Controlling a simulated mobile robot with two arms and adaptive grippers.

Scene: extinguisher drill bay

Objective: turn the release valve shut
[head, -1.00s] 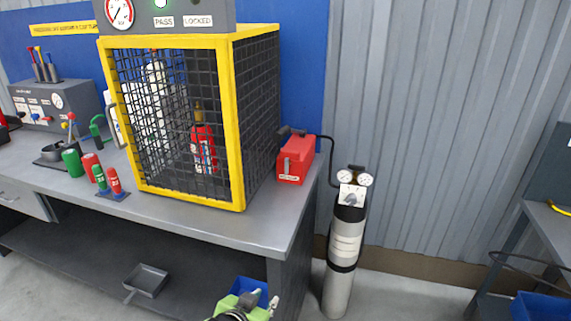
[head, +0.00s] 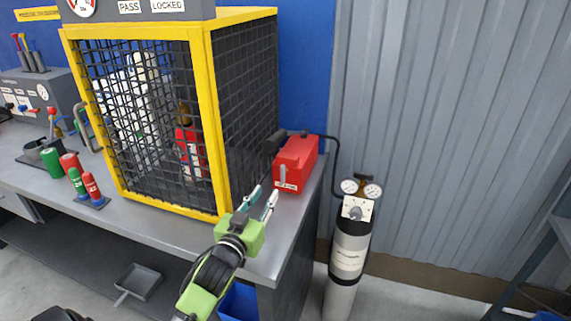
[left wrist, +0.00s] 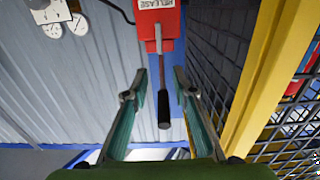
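The release valve is a red box (head: 297,160) marked RELEASE, at the bench's right end beside the cage. It also shows at the top of the left wrist view (left wrist: 158,22). There its lever, a thin rod with a black grip (left wrist: 164,110), reaches toward the camera. My left gripper (head: 264,196) is in front of the box, low and near the bench edge. In the left wrist view its two fingers (left wrist: 160,82) are wide apart on either side of the lever, with gaps to both sides. The right gripper is not in view.
A yellow-framed mesh cage (head: 213,120) with a red extinguisher (head: 188,150) inside stands close left of the box. A grey cylinder (head: 347,260) with gauges stands right of the bench, joined to the box by a black hose. Small red and green cylinders line the bench's left.

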